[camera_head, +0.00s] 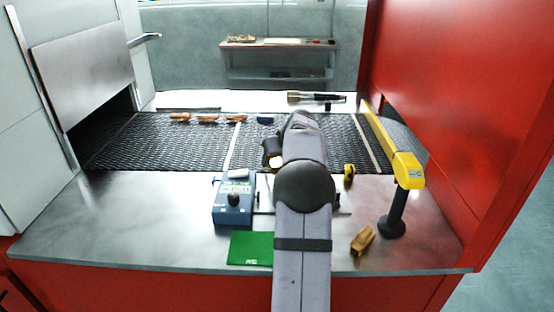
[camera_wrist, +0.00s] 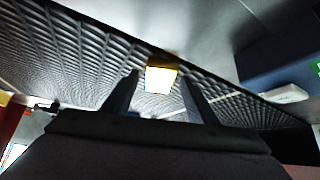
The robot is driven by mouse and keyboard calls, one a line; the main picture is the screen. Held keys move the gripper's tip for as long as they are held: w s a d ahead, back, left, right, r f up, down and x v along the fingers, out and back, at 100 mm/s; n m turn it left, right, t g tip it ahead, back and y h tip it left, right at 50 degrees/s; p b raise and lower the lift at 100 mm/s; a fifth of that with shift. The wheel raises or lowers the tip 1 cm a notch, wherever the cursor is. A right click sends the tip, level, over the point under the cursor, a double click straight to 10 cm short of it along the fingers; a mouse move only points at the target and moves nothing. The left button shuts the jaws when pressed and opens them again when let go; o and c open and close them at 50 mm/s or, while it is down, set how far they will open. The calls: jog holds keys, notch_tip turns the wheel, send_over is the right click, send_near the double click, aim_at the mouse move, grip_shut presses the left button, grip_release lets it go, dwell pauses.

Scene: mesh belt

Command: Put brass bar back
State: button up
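A brass bar (camera_head: 277,161) shows as a small bright yellowish block beside my wrist, near the front edge of the mesh belt (camera_head: 190,150). In the wrist view the brass bar (camera_wrist: 160,79) lies between and just beyond my two fingertips, with a narrow gap seen on each side. My gripper (camera_wrist: 160,77) looks open around it, with no clear contact. In the head view my gripper (camera_head: 271,158) is mostly hidden by my arm. Whether the bar rests on the belt or the metal edge is hard to tell.
Several brown pieces (camera_head: 208,119) lie on the belt's far left. A blue instrument box (camera_head: 234,203), a green mat (camera_head: 250,248), a brass-coloured block (camera_head: 362,240), a yellow tape measure (camera_head: 349,172) and a yellow arm on a black post (camera_head: 394,215) stand on the metal counter. The counter's left front is clear.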

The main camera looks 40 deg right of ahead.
jog(key=shift+s+r, duration=0.1)
jog(key=shift+r, duration=0.2)
jog(key=b+v, duration=0.1)
jog(key=v, duration=1)
jog(key=shift+s+a, duration=0.2)
jog(key=shift+s, duration=0.05)
jog(key=shift+r, duration=0.15)
